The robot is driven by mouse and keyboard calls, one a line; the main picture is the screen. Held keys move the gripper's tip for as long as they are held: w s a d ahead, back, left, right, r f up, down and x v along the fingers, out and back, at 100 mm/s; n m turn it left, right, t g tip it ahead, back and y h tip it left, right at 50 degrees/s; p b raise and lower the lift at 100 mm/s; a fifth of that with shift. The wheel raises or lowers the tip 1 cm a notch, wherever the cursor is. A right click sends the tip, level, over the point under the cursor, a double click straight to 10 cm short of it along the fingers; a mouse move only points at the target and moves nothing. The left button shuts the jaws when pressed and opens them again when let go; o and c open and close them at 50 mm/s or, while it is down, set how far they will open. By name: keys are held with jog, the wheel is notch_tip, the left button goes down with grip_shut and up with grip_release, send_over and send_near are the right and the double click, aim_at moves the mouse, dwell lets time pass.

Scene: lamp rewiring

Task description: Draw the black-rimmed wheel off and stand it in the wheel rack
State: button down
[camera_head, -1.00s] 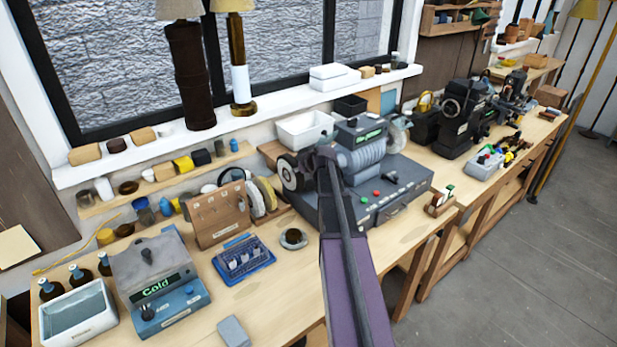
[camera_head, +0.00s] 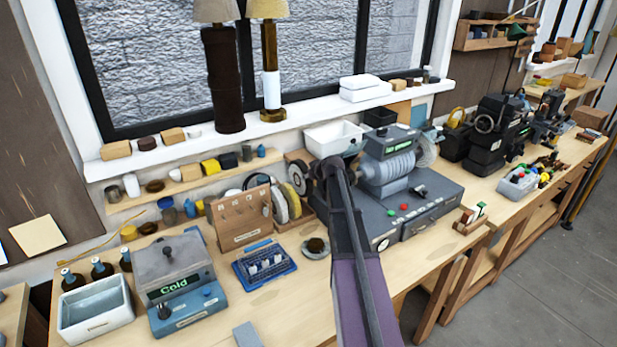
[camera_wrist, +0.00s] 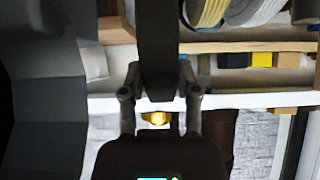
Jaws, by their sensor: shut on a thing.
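The black-rimmed wheel (camera_head: 300,179) is at the left end of the grey grinding machine (camera_head: 392,160). My gripper (camera_head: 328,168) is beside it in the head view. In the wrist view my gripper (camera_wrist: 158,78) is shut on the wheel (camera_wrist: 158,45), which shows edge-on as a dark upright band between the two fingers. Whether the wheel is clear of the spindle cannot be told; my arm hides that part. The wheel rack (camera_head: 307,213), with pale and yellow-edged wheels in it, is left of the machine; its wheels (camera_wrist: 207,12) show at the top of the wrist view.
A wooden board with hooks (camera_head: 240,218) stands left of the rack. A blue tray (camera_head: 264,265) and a small round dish (camera_head: 316,247) lie in front. A white bin (camera_head: 333,138) is behind the wheel. Bare bench top lies at the front.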

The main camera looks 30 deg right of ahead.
aim_at(310, 193)
jog(key=shift+f+b, duration=4.1)
jog(key=shift+f, duration=0.1)
jog(key=shift+c, duration=1.3)
grip_release()
jog(key=shift+r, duration=0.1)
